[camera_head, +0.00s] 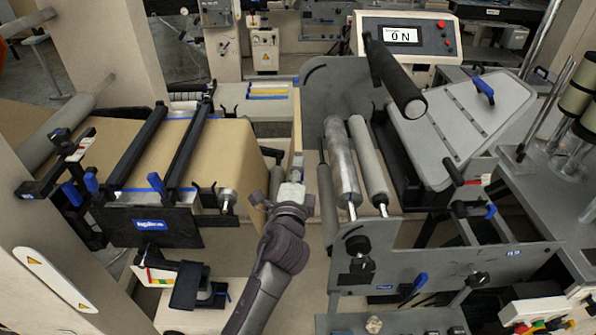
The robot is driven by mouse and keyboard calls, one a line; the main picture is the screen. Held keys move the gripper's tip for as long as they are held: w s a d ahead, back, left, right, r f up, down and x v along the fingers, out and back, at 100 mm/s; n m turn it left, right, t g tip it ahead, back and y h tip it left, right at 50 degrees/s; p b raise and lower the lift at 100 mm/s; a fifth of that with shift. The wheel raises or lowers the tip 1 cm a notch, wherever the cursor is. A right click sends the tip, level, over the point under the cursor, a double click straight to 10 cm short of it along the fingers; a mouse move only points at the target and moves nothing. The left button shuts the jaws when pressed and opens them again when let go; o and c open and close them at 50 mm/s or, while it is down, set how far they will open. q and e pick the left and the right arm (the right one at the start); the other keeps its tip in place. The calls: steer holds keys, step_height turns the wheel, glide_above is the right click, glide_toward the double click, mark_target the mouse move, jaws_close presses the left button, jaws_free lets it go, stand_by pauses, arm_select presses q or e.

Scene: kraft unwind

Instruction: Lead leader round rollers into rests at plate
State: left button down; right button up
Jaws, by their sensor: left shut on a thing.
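A brown kraft web (235,148) lies over the splice table at left and runs down at its right end. A pale wooden bar (297,118) stands out beyond my left gripper (290,188), seen nearly end-on; it looks like the leader's bar. My left gripper is shut on it, in the gap between the kraft web and the rollers; its fingertips are partly hidden. A shiny roller (342,165) and a grey roller (369,160) lie just right of the gripper, apart from it. The grey side plate (325,85) rises behind them. I cannot make out the rests. My right gripper is not in view.
Two black clamp bars (138,150) cross the web at left. A black roller (397,78) juts over the machine at upper right, below a display (400,35) reading 0 N. A grey slotted panel (460,125) and the front plate (440,258) bound the right side.

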arm_select(q)
steer(key=shift+d+r, duration=0.2)
steer(key=shift+r, duration=0.15)
